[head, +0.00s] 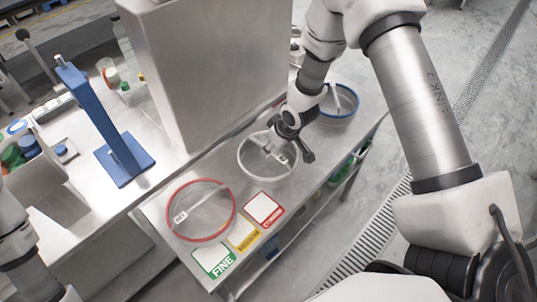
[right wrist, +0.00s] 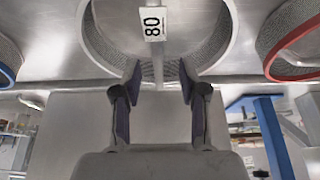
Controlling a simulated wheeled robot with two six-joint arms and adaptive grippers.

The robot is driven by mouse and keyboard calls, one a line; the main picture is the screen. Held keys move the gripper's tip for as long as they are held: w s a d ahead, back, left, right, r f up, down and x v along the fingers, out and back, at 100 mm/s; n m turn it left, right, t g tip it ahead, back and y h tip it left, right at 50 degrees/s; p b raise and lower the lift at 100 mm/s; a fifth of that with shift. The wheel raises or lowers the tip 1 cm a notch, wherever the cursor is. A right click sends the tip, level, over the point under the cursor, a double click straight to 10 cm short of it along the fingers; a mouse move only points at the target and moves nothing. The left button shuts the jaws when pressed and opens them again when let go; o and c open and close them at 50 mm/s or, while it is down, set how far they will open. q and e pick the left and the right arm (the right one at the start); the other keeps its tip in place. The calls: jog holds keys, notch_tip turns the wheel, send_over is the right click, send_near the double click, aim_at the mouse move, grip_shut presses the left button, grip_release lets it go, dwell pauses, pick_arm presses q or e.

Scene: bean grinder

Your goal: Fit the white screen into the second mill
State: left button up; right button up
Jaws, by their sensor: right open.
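The white screen (head: 239,160) is a round mesh with a white rim and a crossbar, lying on the metal table. In the right wrist view its rim (right wrist: 88,40) fills the top middle, and its crossbar carries a label (right wrist: 153,23) reading 80. My right gripper (head: 291,149) is over the right part of this screen. In the right wrist view the gripper (right wrist: 159,82) is open, with the crossbar between its fingertips and a gap on each side. My left arm shows at the lower left edge of the head view, its gripper out of sight. I cannot identify the second mill.
A red-rimmed screen (head: 201,238) lies left of the white one, a blue-rimmed screen (head: 338,116) right. Cards marked FINE (head: 214,260), yellow (head: 243,235) and red (head: 264,209) lie along the front edge. A tall grey metal box (head: 215,70) and blue stand (head: 118,140) stand behind.

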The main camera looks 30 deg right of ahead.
jog(key=shift+w+a+f, duration=0.1)
jog(key=shift+w+f, duration=0.9)
jog(key=shift+f, duration=0.25)
jog(key=shift+s+r, duration=0.25)
jog(key=shift+s, duration=0.2)
jog(key=shift+w+f, duration=0.3)
jog(key=shift+f, duration=0.1)
jog(key=shift+s+r, duration=0.15)
grip_shut()
